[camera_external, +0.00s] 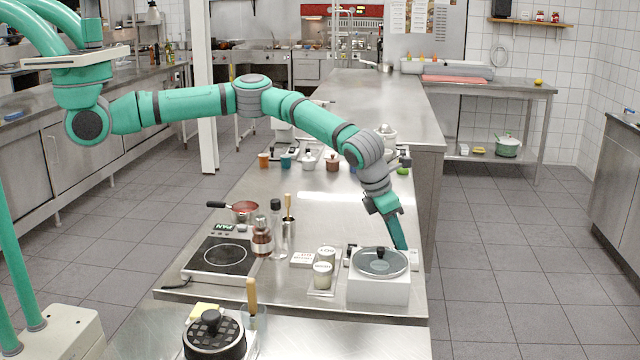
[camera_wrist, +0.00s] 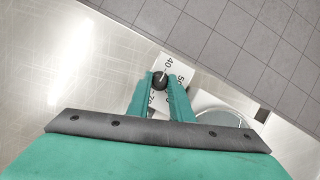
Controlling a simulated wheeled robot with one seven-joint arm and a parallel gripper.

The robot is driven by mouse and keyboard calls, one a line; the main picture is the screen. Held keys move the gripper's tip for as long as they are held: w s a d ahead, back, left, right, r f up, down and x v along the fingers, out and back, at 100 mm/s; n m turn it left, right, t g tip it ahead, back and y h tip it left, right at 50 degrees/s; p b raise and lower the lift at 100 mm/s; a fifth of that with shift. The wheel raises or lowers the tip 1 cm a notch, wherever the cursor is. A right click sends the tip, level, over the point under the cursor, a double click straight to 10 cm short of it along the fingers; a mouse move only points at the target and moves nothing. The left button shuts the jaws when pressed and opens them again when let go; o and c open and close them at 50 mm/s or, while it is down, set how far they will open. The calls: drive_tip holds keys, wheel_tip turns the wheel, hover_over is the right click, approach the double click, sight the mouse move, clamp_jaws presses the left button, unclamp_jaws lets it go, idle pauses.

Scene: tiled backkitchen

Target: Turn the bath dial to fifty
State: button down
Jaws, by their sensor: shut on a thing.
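The bath is a white box (camera_external: 378,289) with a round grey lid and black knob on top, at the right front of the steel table. Beside it, a white dial plate (camera_wrist: 183,70) printed with numbers such as 40 and 70 shows in the wrist view. The dial (camera_wrist: 160,81) is a small round black knob with a light pointer mark, which appears directed upward near the 40. My gripper (camera_wrist: 161,85) is shut on the dial, a finger on each side. In the external view my gripper (camera_external: 402,246) reaches down just behind the bath and hides the dial.
White labelled jars (camera_external: 323,275) stand left of the bath. Farther left are bottles (camera_external: 262,237), a hot plate (camera_external: 222,258) and a red pan (camera_external: 244,211). Cups (camera_external: 333,163) line the table behind. The table's right edge is close to my gripper, with tiled floor beyond.

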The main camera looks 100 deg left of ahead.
drive_tip(key=shift+m, duration=0.3)
drive_tip(key=m, duration=0.2)
drive_tip(key=m+h, duration=0.2)
drive_tip(key=m, duration=0.1)
drive_tip(key=shift+a+m, duration=0.25)
drive_tip(key=shift+m, duration=0.05)
drive_tip(key=m+h, duration=0.2)
drive_tip(key=m, duration=0.3)
drive_tip(key=shift+a, duration=0.15)
drive_tip(key=shift+m+g, duration=0.3)
drive_tip(key=shift+g, duration=0.1)
drive_tip(key=c, duration=1.6)
unclamp_jaws()
drive_tip(key=shift+v, duration=5.4)
